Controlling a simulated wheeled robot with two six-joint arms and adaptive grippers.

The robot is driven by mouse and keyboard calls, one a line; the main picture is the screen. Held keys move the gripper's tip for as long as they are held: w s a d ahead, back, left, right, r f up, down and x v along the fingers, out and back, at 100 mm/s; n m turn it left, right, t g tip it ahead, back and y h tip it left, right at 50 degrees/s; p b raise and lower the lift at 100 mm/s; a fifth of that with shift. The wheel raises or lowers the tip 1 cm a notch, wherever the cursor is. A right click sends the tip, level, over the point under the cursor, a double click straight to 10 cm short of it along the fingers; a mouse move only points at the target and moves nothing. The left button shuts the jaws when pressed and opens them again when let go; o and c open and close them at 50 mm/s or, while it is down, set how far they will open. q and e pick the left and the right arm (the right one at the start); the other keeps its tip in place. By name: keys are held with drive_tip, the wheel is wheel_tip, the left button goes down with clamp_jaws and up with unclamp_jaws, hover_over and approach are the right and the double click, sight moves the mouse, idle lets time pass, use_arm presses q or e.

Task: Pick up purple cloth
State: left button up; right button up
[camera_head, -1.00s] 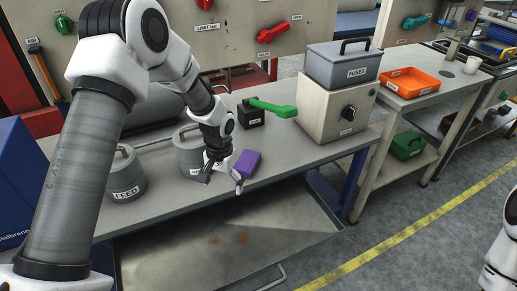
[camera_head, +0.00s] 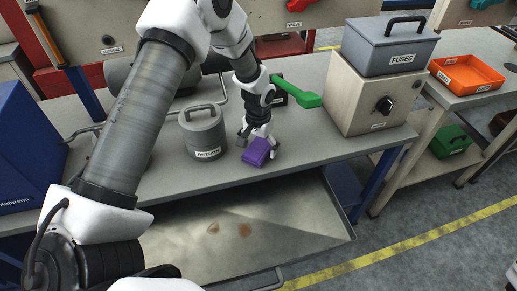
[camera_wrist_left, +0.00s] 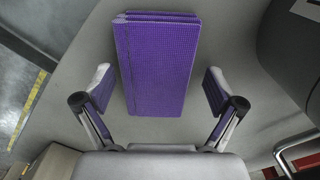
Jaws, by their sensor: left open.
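The purple cloth (camera_head: 257,152) is a folded block lying on the grey bench top (camera_head: 330,150) near its front edge. It also shows large in the left wrist view (camera_wrist_left: 157,62). My left gripper (camera_head: 259,142) is just above the cloth, pointing down. In the left wrist view the two fingers of my left gripper (camera_wrist_left: 158,88) are wide apart, one on each side of the cloth's near end. There are gaps between the fingers and the cloth. My right gripper is not in view.
A grey RETURN canister (camera_head: 203,135) stands just left of the cloth. A green lever (camera_head: 297,92) sticks out behind my gripper. A beige box (camera_head: 372,95) with the grey FUSES case (camera_head: 389,47) stands to the right. A metal tray (camera_head: 250,225) lies below the bench edge.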

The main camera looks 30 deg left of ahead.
sight(258, 148)
use_arm(q)
drive_tip(key=shift+s+r, duration=0.15)
drive_tip(key=shift+r, duration=0.05)
drive_tip(key=shift+c, duration=1)
drive_tip(key=c, duration=1.2)
drive_tip(key=shift+o, duration=0.2)
drive_tip(key=shift+w+r, duration=0.2)
drive_tip(key=shift+r, duration=0.15)
drive_tip(key=r, duration=0.1)
drive_tip(key=s+r, duration=0.1)
drive_tip(key=shift+d+r, duration=0.2)
drive_tip(key=shift+r, duration=0.15)
drive_tip(key=s+d+r+b, duration=0.1)
drive_tip(key=s+d+b, duration=0.2)
drive_tip(key=s, duration=1.1)
drive_tip(key=d, duration=0.2)
drive_tip(key=shift+d+r, duration=0.2)
drive_tip(key=shift+d, duration=0.1)
drive_tip(key=shift+o, duration=1.3)
